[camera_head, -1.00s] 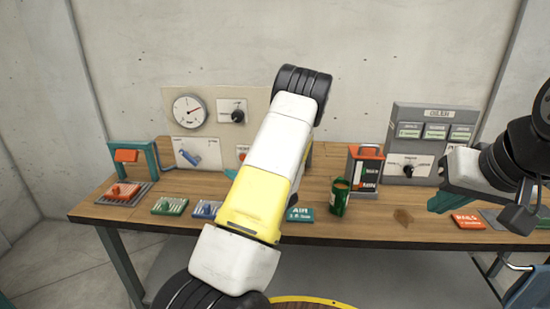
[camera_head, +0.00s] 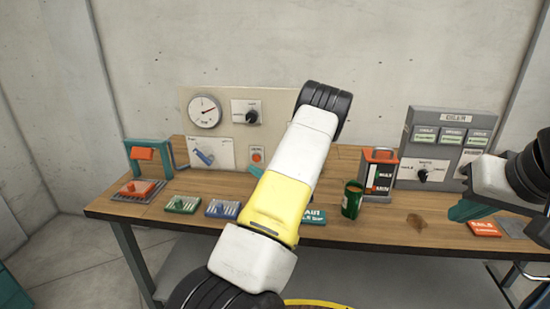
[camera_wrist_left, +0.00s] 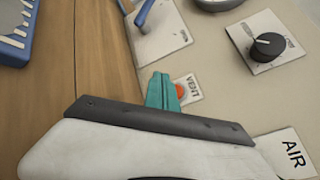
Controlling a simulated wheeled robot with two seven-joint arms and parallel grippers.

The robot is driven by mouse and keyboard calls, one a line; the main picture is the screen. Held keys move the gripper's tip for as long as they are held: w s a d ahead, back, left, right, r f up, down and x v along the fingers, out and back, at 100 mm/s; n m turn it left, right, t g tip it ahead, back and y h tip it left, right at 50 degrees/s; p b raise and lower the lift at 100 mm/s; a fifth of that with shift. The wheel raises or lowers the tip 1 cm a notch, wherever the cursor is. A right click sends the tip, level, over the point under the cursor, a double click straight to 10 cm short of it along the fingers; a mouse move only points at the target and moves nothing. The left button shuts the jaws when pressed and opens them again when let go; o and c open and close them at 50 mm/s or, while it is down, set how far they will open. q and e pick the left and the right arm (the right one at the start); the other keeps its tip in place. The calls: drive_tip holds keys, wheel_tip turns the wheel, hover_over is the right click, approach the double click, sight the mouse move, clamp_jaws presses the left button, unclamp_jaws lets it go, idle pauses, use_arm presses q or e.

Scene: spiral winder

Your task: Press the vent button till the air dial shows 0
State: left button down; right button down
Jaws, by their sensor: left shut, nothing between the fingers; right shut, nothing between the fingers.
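The red vent button (camera_head: 257,156) sits on a small white plate low on the beige panel. It also shows in the left wrist view (camera_wrist_left: 181,91), beside my fingertips and partly hidden by them. The round air dial (camera_head: 205,111) is at the panel's upper left, its red needle pointing up and right, away from a readable 0; its numbers are too small to read. My left gripper (camera_wrist_left: 162,92) is shut and empty, its teal fingers close to the button; contact cannot be told. In the head view my arm mostly hides it. My right gripper (camera_head: 464,210) is shut and empty over the bench's right side.
A black knob (camera_head: 252,117) is right of the dial, and a blue lever (camera_head: 204,156) is below it. A green cup (camera_head: 352,199), a red-and-black box (camera_head: 380,172) and a grey oiler panel (camera_head: 443,150) stand to the right. Small trays line the bench's front left.

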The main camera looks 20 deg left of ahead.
sight(257, 162)
use_arm(q)
drive_tip(key=shift+w+a, duration=0.25)
drive_tip(key=shift+w, duration=0.8)
drive_tip(key=shift+w+a, duration=0.25)
drive_tip(key=shift+w, duration=0.8)
drive_tip(key=shift+w, duration=0.15)
idle(0.3)
drive_tip(key=shift+w+a, duration=0.1)
drive_tip(key=shift+w, duration=0.15)
drive_tip(key=shift+w, duration=0.4)
idle(2.4)
idle(0.6)
drive_tip(key=shift+s, duration=0.8)
drive_tip(key=shift+s+d, duration=0.25)
drive_tip(key=shift+s, duration=0.55)
drive_tip(key=shift+s+d, duration=0.2)
drive_tip(key=shift+s, duration=0.65)
drive_tip(key=shift+s+d, duration=0.25)
drive_tip(key=shift+s, duration=0.55)
